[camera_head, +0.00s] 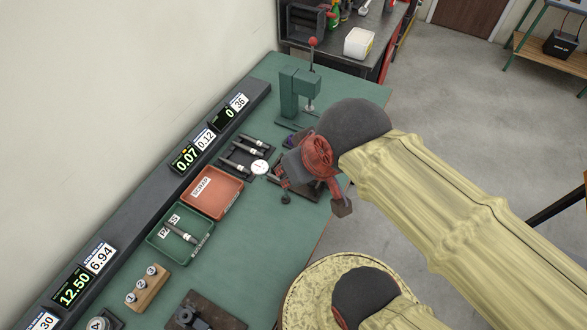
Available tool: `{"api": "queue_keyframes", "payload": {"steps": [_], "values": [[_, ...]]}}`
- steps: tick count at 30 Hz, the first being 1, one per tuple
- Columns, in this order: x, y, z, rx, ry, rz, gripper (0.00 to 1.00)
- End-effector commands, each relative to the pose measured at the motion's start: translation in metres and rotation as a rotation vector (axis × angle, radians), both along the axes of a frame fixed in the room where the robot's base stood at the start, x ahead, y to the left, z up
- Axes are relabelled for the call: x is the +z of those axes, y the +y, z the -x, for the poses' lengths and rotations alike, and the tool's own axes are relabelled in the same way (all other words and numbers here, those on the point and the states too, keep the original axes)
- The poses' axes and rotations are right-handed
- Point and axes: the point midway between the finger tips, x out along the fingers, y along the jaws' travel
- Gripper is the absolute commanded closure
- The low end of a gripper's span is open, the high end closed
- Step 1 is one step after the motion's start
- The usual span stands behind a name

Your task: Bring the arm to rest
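My arm, in a pale yellow cover (430,195), reaches in from the right over the green bench (285,235). My gripper (314,203) is at its end, past a dark rounded wrist and a red joint. It hangs over the right edge of the bench, to the right of the dial gauge (260,167). Its two dark fingertips stand well apart, and I see nothing held between them. The height of the gripper above the bench is hard to tell. The wrist hides part of the bench edge and a dark fixture under it.
A red scrap tray (236,189) and a green tray (207,246) with a pin-like part lie left of my gripper. A green press (290,95) stands behind it. More pins lie in a dark rack (243,157). Open floor (450,100) lies to the right.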

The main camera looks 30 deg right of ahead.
Motion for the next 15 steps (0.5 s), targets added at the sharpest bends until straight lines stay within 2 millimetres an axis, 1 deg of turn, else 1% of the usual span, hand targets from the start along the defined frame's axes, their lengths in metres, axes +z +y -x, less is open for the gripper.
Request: {"api": "queue_keyframes", "payload": {"steps": [4,7,15], "values": [[-0.003,0.000,0.000,0.001,0.000,0.000,0.78],[-0.014,0.000,0.000,0.001,0.000,0.000,0.78],[-0.066,0.000,0.000,0.001,0.001,0.000,0.78]]}}
